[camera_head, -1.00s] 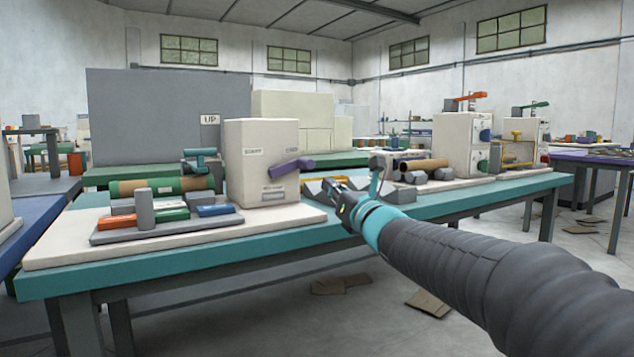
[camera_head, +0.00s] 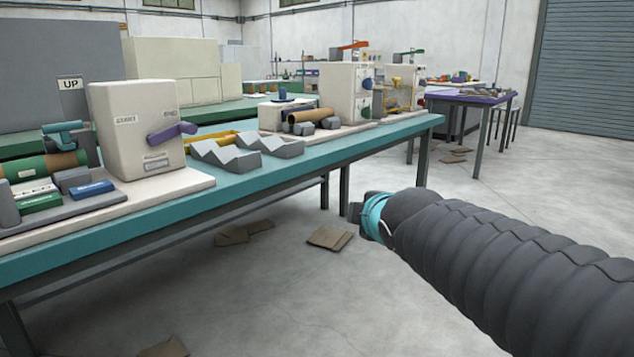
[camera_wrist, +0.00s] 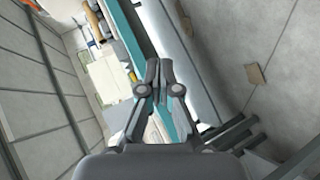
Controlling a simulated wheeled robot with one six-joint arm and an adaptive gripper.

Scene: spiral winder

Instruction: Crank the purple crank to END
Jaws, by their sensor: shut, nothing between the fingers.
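The purple crank (camera_head: 172,132) is on the front face of a cream box (camera_head: 128,150) on the teal table, in the head view. The crank lies nearly level, tilted slightly up to the right. A label (camera_head: 126,119) is at the upper left of that face; a fainter one is above the crank. My gripper is in front of the table's right part, well right of the crank and apart from it. In the head view its fingers are mostly hidden behind my wrist. In the wrist view my gripper (camera_wrist: 158,68) is shut and empty.
Grey notched blocks (camera_head: 238,155) lie on the teal table (camera_head: 300,165) right of the box. A green roller (camera_head: 45,166) and coloured blocks are left of it. Cardboard pieces (camera_head: 330,238) lie on the floor. The floor at right is open.

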